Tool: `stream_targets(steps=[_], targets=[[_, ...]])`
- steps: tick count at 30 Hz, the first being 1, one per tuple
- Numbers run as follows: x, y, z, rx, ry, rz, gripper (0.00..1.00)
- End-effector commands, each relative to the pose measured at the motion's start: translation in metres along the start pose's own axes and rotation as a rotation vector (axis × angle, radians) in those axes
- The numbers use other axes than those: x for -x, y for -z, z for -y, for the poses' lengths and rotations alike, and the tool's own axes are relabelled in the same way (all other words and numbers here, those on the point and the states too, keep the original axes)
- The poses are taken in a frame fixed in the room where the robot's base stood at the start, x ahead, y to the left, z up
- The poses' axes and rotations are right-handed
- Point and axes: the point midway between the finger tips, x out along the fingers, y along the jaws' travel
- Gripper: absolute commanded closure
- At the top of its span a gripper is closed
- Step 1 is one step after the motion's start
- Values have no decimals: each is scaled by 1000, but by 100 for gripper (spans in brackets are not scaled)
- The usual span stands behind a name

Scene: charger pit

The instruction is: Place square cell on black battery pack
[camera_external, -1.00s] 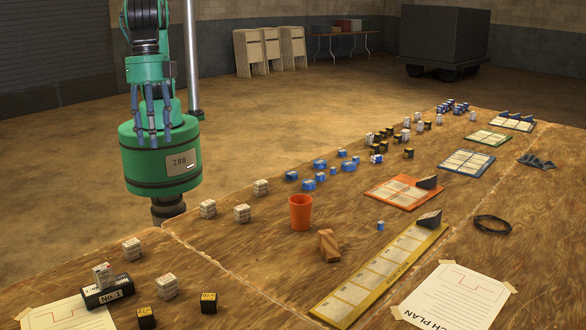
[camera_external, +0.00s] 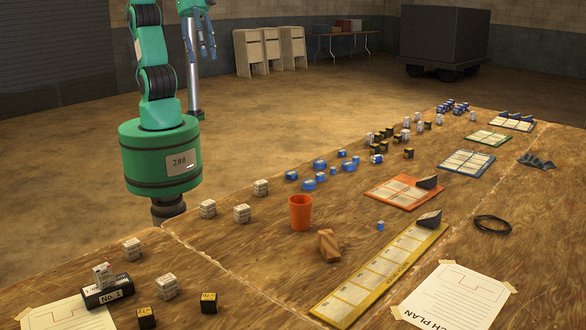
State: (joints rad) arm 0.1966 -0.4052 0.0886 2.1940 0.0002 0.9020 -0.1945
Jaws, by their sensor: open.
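The black battery pack (camera_external: 107,293), marked "No. 1", lies at the near left of the table. A whitish square cell (camera_external: 102,273) stands on its top. More whitish square cells stand apart on the wood: one (camera_external: 132,249) behind the pack, one (camera_external: 167,287) to its right, and several farther back, such as the cell (camera_external: 242,213). Two black and yellow cubes (camera_external: 208,303) sit in front and to the right. My gripper (camera_external: 205,50) is open and empty, fingers down, at the top of the picture, well away from the cells and pack.
An orange cup (camera_external: 301,213) and a wooden block (camera_external: 328,246) stand mid-table. A yellow tray strip (camera_external: 385,272), an orange tray (camera_external: 404,193) and a black cable loop (camera_external: 492,225) lie to the right. Blue cells (camera_external: 319,164) are farther back. Wood around the left cells is bare.

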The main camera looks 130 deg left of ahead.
Motion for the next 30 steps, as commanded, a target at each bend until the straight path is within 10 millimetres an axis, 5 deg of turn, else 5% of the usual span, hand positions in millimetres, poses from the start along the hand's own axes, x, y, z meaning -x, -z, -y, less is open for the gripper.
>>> stream_targets(steps=[6,15,21,30], targets=[[25,-52,41,-1,21,-58,53],[39,-115,77,-10,55,-119,53],[40,-134,85,-14,67,-135,53],[39,-136,86,-15,68,-136,53]])
